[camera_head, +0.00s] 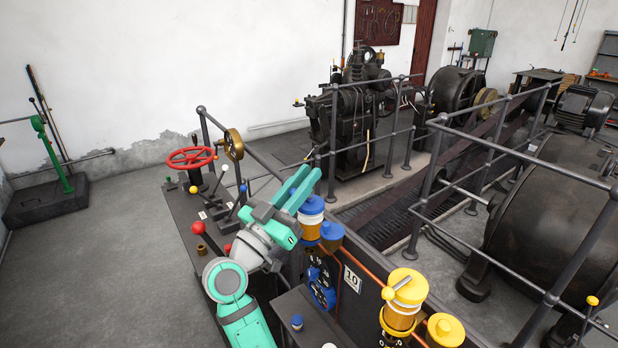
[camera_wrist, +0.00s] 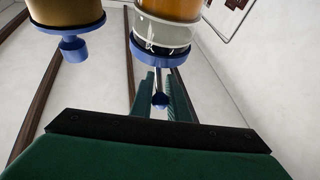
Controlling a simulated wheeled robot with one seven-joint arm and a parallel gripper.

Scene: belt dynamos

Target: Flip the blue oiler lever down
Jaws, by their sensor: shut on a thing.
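The blue-capped oiler (camera_head: 312,213) with an amber reservoir stands on the dark machine panel, right beside my gripper (camera_head: 307,181). In the wrist view the oiler (camera_wrist: 163,42) shows its amber part, a clear glass part and a blue ring. A blue lever knob (camera_wrist: 160,100) on a thin stem sits between the two green fingers of my gripper (camera_wrist: 163,88), which is shut on it. In the head view my gripper and arm hide the lever, so I cannot tell its angle there.
A second blue-capped oiler (camera_head: 331,234) stands close by; its blue knob (camera_wrist: 73,50) shows in the wrist view. Yellow oilers (camera_head: 402,310) stand nearer on the right. A red handwheel (camera_head: 191,158), a red ball knob (camera_head: 198,228) and grey railings (camera_head: 416,215) surround the panel.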

